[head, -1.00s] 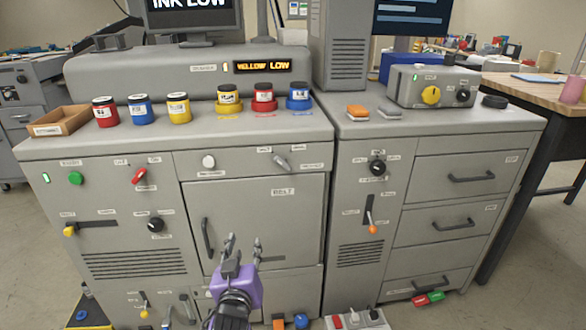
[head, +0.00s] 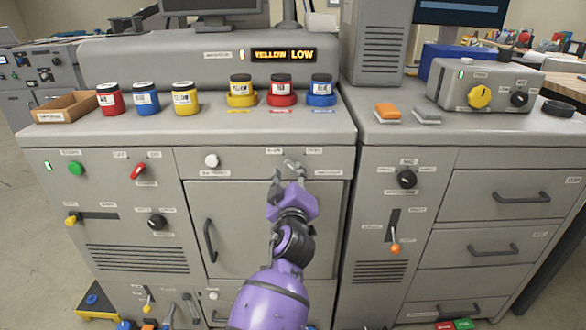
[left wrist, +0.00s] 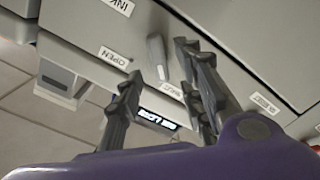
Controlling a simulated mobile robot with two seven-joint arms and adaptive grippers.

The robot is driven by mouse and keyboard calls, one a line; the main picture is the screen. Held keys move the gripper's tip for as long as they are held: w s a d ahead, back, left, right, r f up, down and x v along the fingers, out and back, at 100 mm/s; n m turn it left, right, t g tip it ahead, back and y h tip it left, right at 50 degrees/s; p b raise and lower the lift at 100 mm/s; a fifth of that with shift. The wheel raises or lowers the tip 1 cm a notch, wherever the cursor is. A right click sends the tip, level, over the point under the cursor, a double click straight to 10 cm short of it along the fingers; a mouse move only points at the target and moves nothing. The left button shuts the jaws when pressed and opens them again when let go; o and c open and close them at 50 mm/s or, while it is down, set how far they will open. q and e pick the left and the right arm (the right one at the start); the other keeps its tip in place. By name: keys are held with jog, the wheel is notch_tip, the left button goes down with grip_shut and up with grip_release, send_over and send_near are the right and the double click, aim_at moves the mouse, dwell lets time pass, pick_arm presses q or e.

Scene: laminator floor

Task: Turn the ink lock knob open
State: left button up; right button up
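The ink lock knob (head: 293,164) is a small grey lever on the narrow upper panel of the left cabinet. In the left wrist view the knob (left wrist: 157,55) shows as a slim grey handle. Labels beside it there include OPEN (left wrist: 115,58) and one starting INK (left wrist: 120,5). My left gripper (head: 287,184) is just below the knob, its purple arm rising from the bottom. In the left wrist view its dark fingers (left wrist: 160,68) are apart, with the knob seen between their tips. I cannot tell whether they touch it. My right gripper is not in view.
A white button (head: 211,160) sits left of the knob on the same panel. Below is a door with a dark handle (head: 210,241). Several ink jars, including a red-labelled one (head: 282,88), stand on top. A yellow knob (head: 479,96) is on the right box.

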aim_at(292, 168)
pick_arm(q)
jog(key=shift+w, duration=2.05)
grip_shut()
